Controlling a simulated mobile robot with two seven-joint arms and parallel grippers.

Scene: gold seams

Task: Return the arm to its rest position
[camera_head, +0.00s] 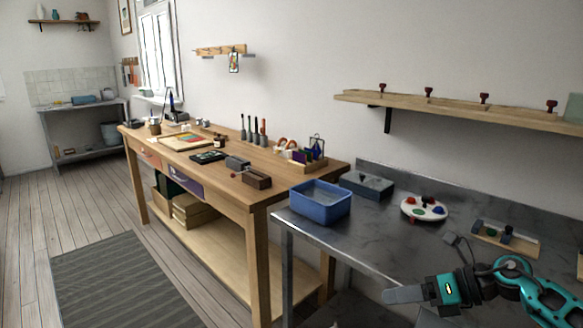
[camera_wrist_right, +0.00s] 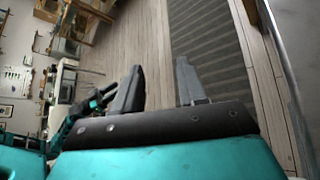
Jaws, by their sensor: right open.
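My right gripper (camera_head: 405,295) is at the lower right of the head view, in front of the dark metal table (camera_head: 375,232) and near its front edge. Its teal and black arm comes in from the right. In the right wrist view the two dark fingers of my right gripper (camera_wrist_right: 160,85) stand apart with nothing between them. Beyond them lie the plank floor and the grey striped rug (camera_wrist_right: 205,50). My left gripper does not show in the head view.
A blue bin (camera_head: 320,203), a grey box (camera_head: 367,185) and a white round palette (camera_head: 424,208) stand on the metal table. A wooden workbench (camera_head: 270,185) with tools adjoins it at the left. A wooden shelf (camera_head: 455,110) hangs above. The floor at the left is open.

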